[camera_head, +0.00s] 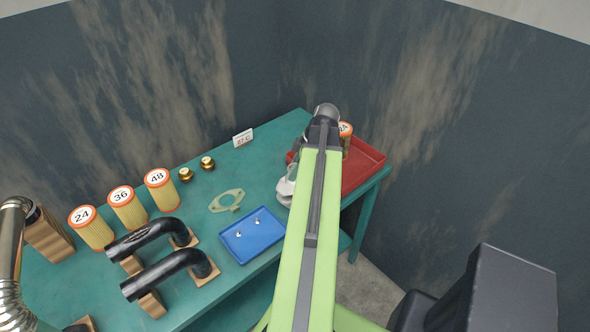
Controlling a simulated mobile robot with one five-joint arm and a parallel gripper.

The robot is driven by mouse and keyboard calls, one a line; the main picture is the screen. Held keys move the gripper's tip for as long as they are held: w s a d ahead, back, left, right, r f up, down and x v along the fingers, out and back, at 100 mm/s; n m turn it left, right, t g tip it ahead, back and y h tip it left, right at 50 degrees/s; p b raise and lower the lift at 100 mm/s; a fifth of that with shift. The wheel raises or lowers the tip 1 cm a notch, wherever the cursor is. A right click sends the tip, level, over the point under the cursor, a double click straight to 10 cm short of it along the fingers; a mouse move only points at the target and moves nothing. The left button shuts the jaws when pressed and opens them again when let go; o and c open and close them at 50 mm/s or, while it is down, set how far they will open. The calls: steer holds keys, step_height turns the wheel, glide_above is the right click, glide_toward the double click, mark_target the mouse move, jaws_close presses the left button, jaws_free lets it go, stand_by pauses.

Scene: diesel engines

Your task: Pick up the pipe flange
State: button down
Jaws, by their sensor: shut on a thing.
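The pipe flange (285,189) appears as a pale grey, rounded piece at the left edge of my green arm, over the table near the red tray. The arm hides its right side. My arm reaches from the bottom of the picture to a dark joint with a grey rounded end. My gripper (293,170) is mostly hidden behind the arm. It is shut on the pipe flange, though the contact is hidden. I cannot tell whether the flange touches the table.
The teal table (190,212) carries a red tray (365,168), a blue tray (252,236) with small parts, a pale gasket (227,201), numbered filters (127,207), black bent pipes (165,273) on wooden blocks, brass fittings (207,163) and a small sign (243,138). Walls stand close behind.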

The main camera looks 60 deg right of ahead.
steer(key=shift+s+d+r+p, duration=3.15)
steer(key=shift+s+d+r, duration=0.65)
steer(key=shift+s, duration=0.6)
steer(key=w+a, duration=0.2)
steer(key=w, duration=0.1)
steer(key=w+a+r+p, duration=0.1)
steer(key=w+a, duration=0.2)
steer(key=w+a+r+p, duration=0.1)
steer(key=w+a, duration=0.1)
steer(key=w, duration=0.1)
steer(key=shift+a, duration=0.3)
steer(key=b, duration=0.7)
glide_toward(285, 187)
steer(key=shift+w+d, duration=0.85)
steer(key=shift+d, duration=0.2)
steer(key=shift+f+b, duration=0.25)
steer(key=shift+b, duration=0.1)
steer(key=shift+f+b, duration=1.2)
steer(key=shift+f+b, duration=0.35)
steer(key=shift+f+b, duration=0.9)
steer(key=shift+f, duration=0.15)
